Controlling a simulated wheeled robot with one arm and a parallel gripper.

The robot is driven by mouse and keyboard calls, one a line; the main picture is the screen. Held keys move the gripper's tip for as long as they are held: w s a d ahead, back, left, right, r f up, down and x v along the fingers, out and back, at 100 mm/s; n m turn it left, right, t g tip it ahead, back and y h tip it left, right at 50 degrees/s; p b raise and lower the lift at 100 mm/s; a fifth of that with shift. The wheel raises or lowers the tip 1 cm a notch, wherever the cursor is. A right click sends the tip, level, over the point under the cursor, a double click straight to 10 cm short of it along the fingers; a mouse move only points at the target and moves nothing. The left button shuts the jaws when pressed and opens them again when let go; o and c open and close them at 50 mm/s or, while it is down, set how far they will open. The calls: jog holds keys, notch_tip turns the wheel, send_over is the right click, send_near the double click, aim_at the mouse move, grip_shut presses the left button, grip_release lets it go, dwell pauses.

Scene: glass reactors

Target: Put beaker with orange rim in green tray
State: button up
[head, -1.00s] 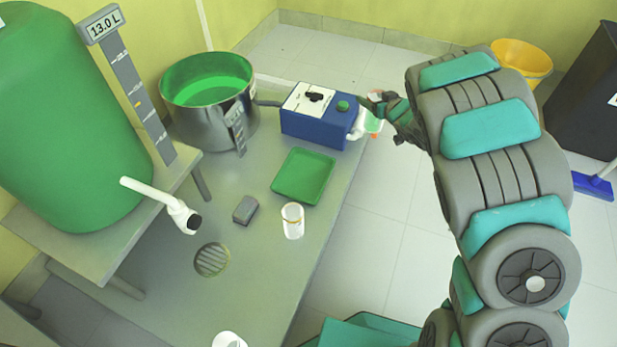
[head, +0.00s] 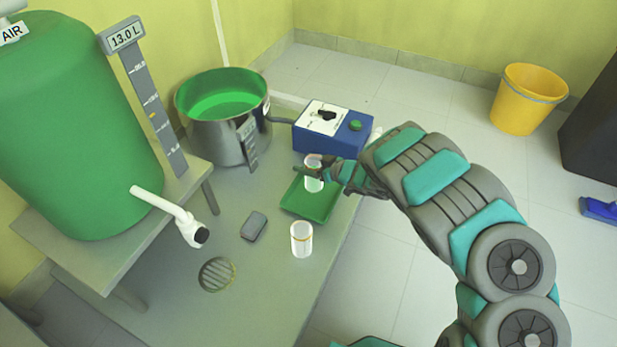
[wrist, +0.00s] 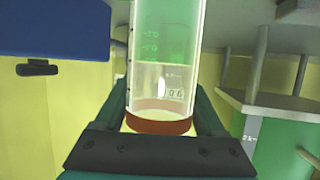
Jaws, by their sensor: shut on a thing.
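My gripper (head: 326,172) is shut on a clear beaker with an orange rim (head: 313,181). In the wrist view the beaker (wrist: 165,75) sits between the two fingers, its orange-brown rim at the bottom of the picture, which looks upside down. Green shows through its glass; I cannot tell if that is liquid. In the head view the beaker is upright over the back part of the green tray (head: 310,208). I cannot tell if its base touches the tray. The fingers partly hide the beaker.
Another clear beaker (head: 302,240) stands in front of the tray. A grey block (head: 254,226) lies to its left. A blue box (head: 332,131) is just behind the tray, with a steel pot (head: 228,137) at its left. A white spout (head: 165,207) juts from the green tank (head: 80,140).

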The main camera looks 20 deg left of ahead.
jog(key=shift+f+b, duration=0.45)
jog(key=shift+f, duration=1.9)
jog(key=o, duration=1.4)
jog(key=shift+f, duration=0.1)
jog(key=shift+r, duration=0.2)
jog(key=p+v, duration=0.1)
jog(key=v, duration=1.1)
jog(key=shift+p, duration=0.3)
